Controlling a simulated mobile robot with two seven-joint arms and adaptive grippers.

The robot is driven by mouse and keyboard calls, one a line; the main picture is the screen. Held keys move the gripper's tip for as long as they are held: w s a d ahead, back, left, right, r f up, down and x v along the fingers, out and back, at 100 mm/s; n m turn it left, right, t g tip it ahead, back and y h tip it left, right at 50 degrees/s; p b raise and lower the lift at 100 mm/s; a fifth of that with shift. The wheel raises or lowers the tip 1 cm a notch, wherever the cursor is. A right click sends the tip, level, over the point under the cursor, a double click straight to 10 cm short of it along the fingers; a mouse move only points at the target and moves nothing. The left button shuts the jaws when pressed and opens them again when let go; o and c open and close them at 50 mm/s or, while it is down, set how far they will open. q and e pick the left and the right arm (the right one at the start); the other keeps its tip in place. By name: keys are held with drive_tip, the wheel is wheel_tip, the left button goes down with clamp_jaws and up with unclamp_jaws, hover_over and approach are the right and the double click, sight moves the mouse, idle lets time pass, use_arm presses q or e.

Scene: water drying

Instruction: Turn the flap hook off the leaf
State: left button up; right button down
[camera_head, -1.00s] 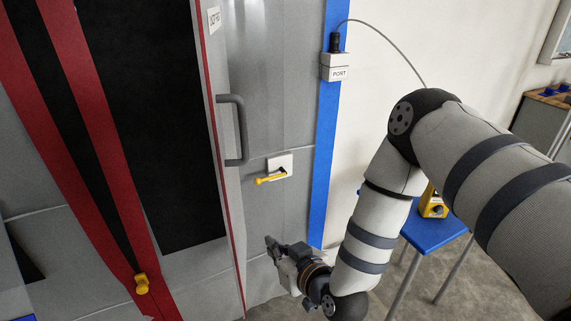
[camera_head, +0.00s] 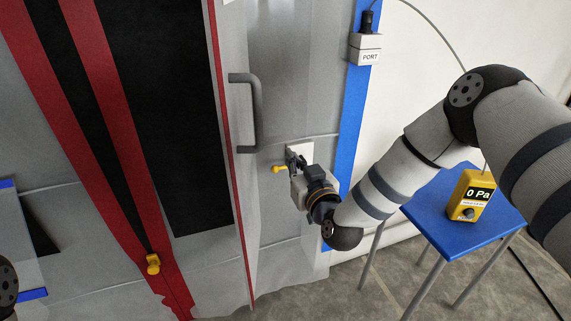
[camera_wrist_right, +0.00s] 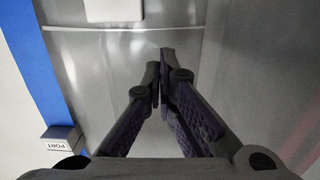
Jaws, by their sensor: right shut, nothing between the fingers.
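The yellow flap hook (camera_head: 278,169) shows in the head view, sticking out to the left from a white plate (camera_head: 299,147) on the grey leaf (camera_head: 290,90). My right gripper (camera_head: 293,162) is right beside the hook, in front of the plate, and hides part of both. I cannot tell whether it touches the hook. In the right wrist view its fingers (camera_wrist_right: 162,85) are shut and empty, with the white plate (camera_wrist_right: 113,10) at the top edge and the hook not visible. My left gripper is not in view.
A grey handle (camera_head: 257,112) stands out above and left of the hook. A white PORT box (camera_head: 365,48) with a cable sits on blue tape to the right. A blue stool (camera_head: 415,195) holds a yellow gauge (camera_head: 470,194) reading 0 Pa. A yellow zip pull (camera_head: 153,264) hangs at lower left.

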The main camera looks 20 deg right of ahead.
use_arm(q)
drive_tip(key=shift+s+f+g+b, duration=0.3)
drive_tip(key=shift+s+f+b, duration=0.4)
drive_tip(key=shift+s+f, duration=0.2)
use_arm(e)
drive_tip(key=w+f, duration=0.4)
drive_tip(key=w, duration=0.1)
drive_tip(key=shift+w, duration=0.2)
